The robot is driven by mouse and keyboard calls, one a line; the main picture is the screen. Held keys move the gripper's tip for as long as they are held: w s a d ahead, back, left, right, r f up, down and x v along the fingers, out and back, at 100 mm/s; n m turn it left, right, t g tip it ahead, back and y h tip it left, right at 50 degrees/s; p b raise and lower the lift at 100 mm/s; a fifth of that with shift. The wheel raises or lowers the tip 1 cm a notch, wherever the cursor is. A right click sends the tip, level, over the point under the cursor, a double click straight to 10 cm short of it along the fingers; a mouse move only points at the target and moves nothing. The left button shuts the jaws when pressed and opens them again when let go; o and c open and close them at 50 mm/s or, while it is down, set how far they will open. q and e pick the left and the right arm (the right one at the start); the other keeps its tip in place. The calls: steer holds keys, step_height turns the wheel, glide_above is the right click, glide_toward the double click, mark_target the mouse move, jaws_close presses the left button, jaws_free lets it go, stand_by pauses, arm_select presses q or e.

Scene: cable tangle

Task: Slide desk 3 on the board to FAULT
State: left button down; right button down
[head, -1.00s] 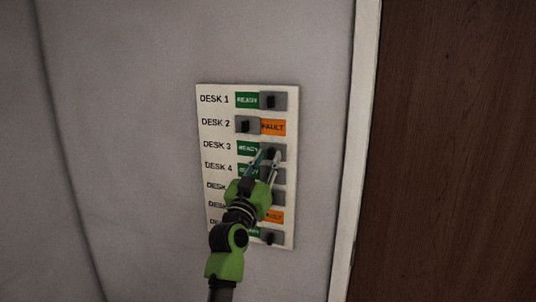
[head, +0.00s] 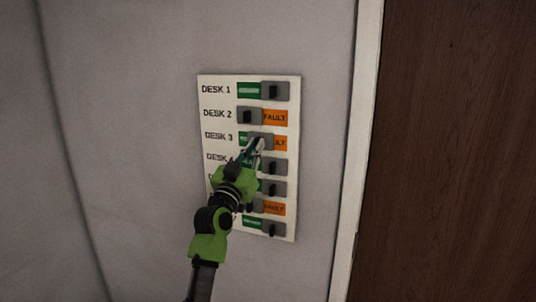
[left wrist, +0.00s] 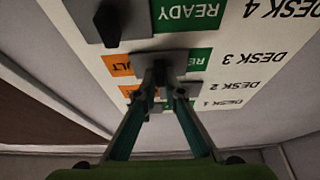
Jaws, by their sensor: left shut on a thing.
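The white board (head: 216,98) hangs on the wall with rows labelled by desk. In the desk 3 row, the grey slider (head: 262,136) stands partway along its track, with part of the green READY field (head: 243,138) on its left and part of the orange FAULT field (head: 281,143) on its right. My left gripper (head: 258,144) is shut on the knob of this slider. In the left wrist view, its fingers (left wrist: 158,72) meet at the desk 3 slider, and the knob itself is hidden between them. My right gripper is not in view.
The desk 1 slider (head: 274,91) is at the right, showing green. The desk 2 slider (head: 248,116) is at the left, showing FAULT. The desk 4 slider (head: 272,167) sits close below my fingers. A white door frame (head: 358,140) and brown door (head: 450,150) are at the right.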

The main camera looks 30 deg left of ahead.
mark_target(248, 137)
arm_select(q)
steer(key=a, duration=0.2)
steer(key=a+b, duration=0.1)
steer(key=shift+s+a+f, duration=0.15)
steer(key=shift+s+a, duration=0.2)
steer(key=shift+s, duration=0.05)
steer(key=shift+d, duration=0.1)
steer(key=c, duration=2.1)
jaws_free()
steer(key=shift+c, duration=0.2)
steer(key=shift+a, duration=0.2)
steer(key=shift+s, duration=0.1)
steer(key=shift+s+d, duration=0.1)
steer(key=shift+d, duration=0.05)
steer(key=v, duration=1.1)
steer(key=shift+s, duration=0.35)
